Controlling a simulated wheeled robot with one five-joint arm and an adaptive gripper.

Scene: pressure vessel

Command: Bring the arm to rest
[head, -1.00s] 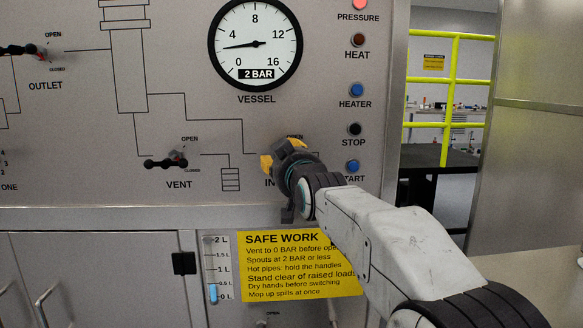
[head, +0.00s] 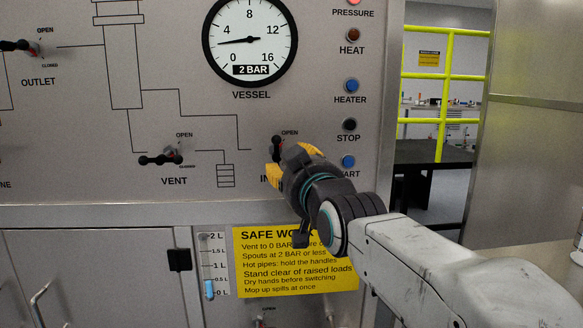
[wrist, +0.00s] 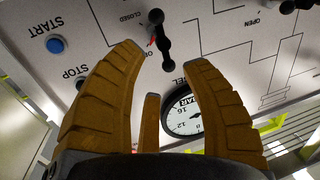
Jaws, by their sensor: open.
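My gripper (head: 288,162) is open and empty, with yellow fingers, in front of the panel at the partly hidden "IN..." valve. It also shows in the wrist view (wrist: 165,75), its fingers spread apart. The black handle of that valve (head: 277,145) stands roughly upright beside the "OPEN" mark, just past the fingers. In the wrist view the handle (wrist: 160,42) lies between and beyond the fingertips, with nothing gripped. My arm reaches in from the lower right. The gripper hides part of the valve label and of the "START" label.
The vessel gauge (head: 250,42) reads about 2 bar. The vent handle (head: 160,160) lies level to the left. Blue and black buttons, including START (head: 348,162), are close right of my gripper. A yellow sign (head: 295,275) is below; a yellow railing (head: 445,77) stands behind at right.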

